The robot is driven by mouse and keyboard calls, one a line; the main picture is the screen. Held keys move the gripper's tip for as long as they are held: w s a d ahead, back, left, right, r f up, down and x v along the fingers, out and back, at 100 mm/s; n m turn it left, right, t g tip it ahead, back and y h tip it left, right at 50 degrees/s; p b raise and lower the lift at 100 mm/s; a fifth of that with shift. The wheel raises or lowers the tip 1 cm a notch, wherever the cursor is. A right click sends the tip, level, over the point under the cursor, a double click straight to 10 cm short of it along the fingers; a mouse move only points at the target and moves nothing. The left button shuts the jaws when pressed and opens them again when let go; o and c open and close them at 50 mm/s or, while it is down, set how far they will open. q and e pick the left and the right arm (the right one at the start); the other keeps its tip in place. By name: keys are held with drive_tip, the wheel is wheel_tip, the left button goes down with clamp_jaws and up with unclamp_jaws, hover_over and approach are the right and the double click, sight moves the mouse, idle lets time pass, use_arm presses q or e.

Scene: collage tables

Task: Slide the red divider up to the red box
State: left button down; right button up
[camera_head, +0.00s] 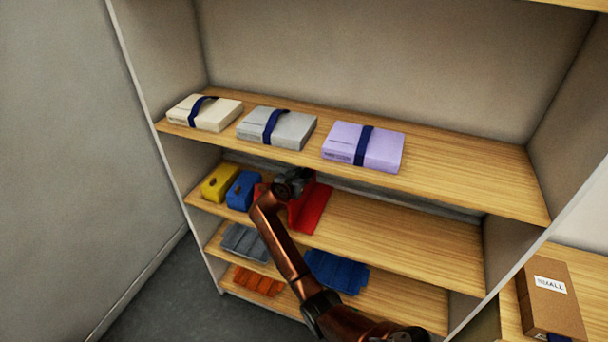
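The red divider (315,208) stands on the middle shelf, with a flat red foot and an upright part. A little of the red box (258,191) shows beside the blue box, left of the divider; my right arm hides most of it. My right gripper (294,184) is at the divider's upper left side, between it and the red box. Its fingers are dark and small, so I cannot tell whether they are open or shut, or whether they touch the divider. The gap between divider and red box is hidden. My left gripper is not in view.
A yellow box (221,183) and a blue box (243,190) stand left of the red box. The middle shelf (400,235) is clear right of the divider. The upper shelf (460,184) above holds three strapped boxes. Grey, orange and blue items lie on lower shelves.

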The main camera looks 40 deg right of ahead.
drive_tip(key=v, duration=1.2)
drive_tip(key=shift+d, duration=0.1)
